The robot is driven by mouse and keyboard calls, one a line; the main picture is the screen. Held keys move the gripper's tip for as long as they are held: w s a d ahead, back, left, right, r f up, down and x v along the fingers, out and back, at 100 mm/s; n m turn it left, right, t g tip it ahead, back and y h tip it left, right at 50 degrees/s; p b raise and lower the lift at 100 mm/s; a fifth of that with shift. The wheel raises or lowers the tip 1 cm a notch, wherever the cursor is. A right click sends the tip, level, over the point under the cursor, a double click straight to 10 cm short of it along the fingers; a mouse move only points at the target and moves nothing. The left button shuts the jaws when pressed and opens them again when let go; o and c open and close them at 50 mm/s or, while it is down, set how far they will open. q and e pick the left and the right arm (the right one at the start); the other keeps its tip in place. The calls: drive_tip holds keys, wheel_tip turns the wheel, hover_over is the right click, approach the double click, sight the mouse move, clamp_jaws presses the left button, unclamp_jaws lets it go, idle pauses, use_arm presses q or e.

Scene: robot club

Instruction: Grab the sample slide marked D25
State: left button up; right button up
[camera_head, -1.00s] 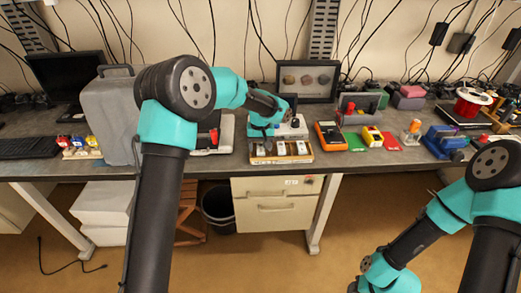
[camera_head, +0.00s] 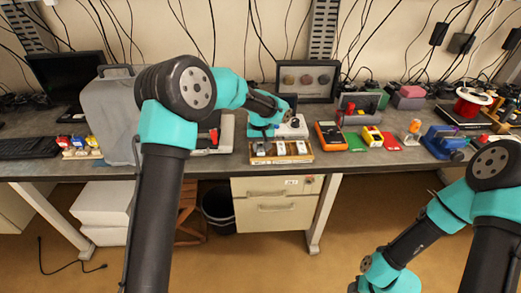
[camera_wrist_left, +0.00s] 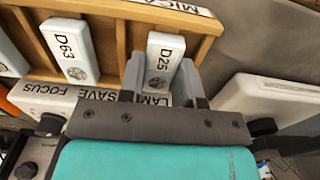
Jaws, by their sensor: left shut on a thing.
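The slide marked D25 (camera_wrist_left: 164,62) is a pale block with a dark round spot, seen in the left wrist view. My left gripper (camera_wrist_left: 161,74) has one finger on each side of it and is shut on it. The slide is at the wooden tray (camera_wrist_left: 207,47); I cannot tell whether it is lifted clear of its slot. In the head view my left gripper (camera_head: 262,134) is over the left part of the tray (camera_head: 283,162), its fingertips hard to make out. My right arm is at the lower right; its gripper does not show.
A slide marked D63 (camera_wrist_left: 70,50) lies in a neighbouring compartment, past a wooden divider. A white device with FOCUS, SAVE and LAMP labels (camera_wrist_left: 55,95) stands close by the tray. In the head view a grey case (camera_head: 108,115) stands left and a multimeter (camera_head: 330,135) right.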

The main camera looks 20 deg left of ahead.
sight(261, 147)
use_arm(q)
drive_tip(key=shift+c, duration=0.3)
drive_tip(key=shift+r, duration=1.8)
drive_tip(key=s+d, duration=0.2)
drive_tip(key=s, duration=0.5)
drive_tip(key=s+d+r, duration=0.1)
drive_tip(key=s+d, duration=0.1)
drive_tip(key=s, duration=0.6)
drive_tip(key=shift+s+d+r, duration=0.2)
drive_tip(key=shift+d, duration=0.05)
